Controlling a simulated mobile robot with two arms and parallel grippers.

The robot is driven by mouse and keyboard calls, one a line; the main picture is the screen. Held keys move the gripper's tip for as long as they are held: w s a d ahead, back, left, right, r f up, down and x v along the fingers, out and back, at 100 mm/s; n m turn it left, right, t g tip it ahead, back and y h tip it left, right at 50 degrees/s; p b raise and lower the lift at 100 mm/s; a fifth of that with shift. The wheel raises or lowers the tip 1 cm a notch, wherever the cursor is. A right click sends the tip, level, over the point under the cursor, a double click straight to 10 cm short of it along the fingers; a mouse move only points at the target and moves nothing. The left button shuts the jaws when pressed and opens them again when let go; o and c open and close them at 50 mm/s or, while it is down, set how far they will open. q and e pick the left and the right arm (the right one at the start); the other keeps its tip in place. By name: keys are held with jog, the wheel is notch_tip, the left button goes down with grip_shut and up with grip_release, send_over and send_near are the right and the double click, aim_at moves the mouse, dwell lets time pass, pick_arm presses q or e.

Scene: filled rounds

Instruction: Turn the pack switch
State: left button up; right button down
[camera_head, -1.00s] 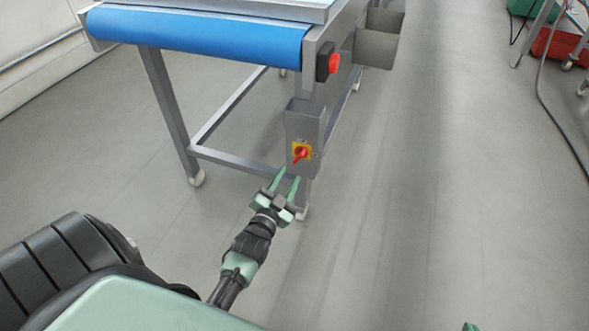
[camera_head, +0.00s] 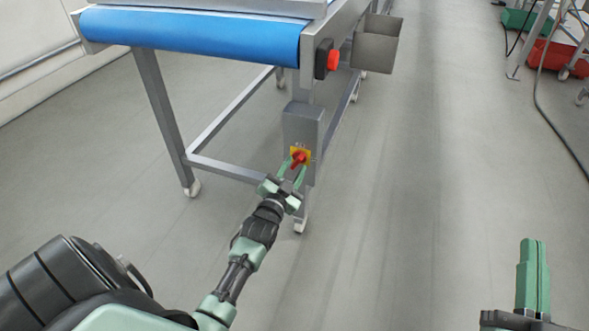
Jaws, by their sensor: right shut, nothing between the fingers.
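The pack switch is a red rotary knob (camera_head: 299,157) on a yellow plate (camera_head: 306,152), on the front of a grey box (camera_head: 302,122) fixed to the conveyor's near leg. Its handle slants down to the left. My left gripper (camera_head: 293,169) is just below and in front of the knob, its two green fingers spread apart, with tips reaching the knob's lower part. I cannot tell whether they touch it. The fingers partly hide the yellow plate's lower edge. My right gripper (camera_head: 534,245) is shut and empty at the lower right, far from the switch.
The conveyor (camera_head: 200,34) with a blue belt stands above on wheeled grey legs. A red button (camera_head: 333,60) on a black housing and a grey bin (camera_head: 376,46) are on its side. Red and green crates lie at upper right.

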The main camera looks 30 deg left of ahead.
pick_arm(q)
jog(key=shift+w+a, duration=0.1)
jog(key=shift+w, duration=0.35)
pick_arm(e)
jog(key=shift+s+r+t+y, duration=0.25)
jog(key=shift+r+t+y, duration=0.05)
jog(key=shift+r, duration=0.3)
pick_arm(q)
grip_shut()
jog(key=shift+r+n+p, duration=0.15)
jog(key=shift+n+p, duration=1)
jog(key=shift+n, duration=0.05)
jog(key=n+p, duration=0.1)
jog(key=n, duration=0.2)
jog(key=shift+p, duration=0.4)
jog(key=shift+n, duration=0.4)
pick_arm(e)
jog(key=s+d+f+g+h, duration=0.2)
jog(key=f+g, duration=0.3)
jog(key=f, duration=0.4)
jog(key=s+d+f+g+h, duration=0.1)
jog(key=s+f+g, duration=0.1)
jog(key=f+g, duration=0.4)
jog(key=shift+d+f+h, duration=0.35)
jog(key=shift+f+h, duration=0.05)
jog(key=shift+f, duration=1.4)
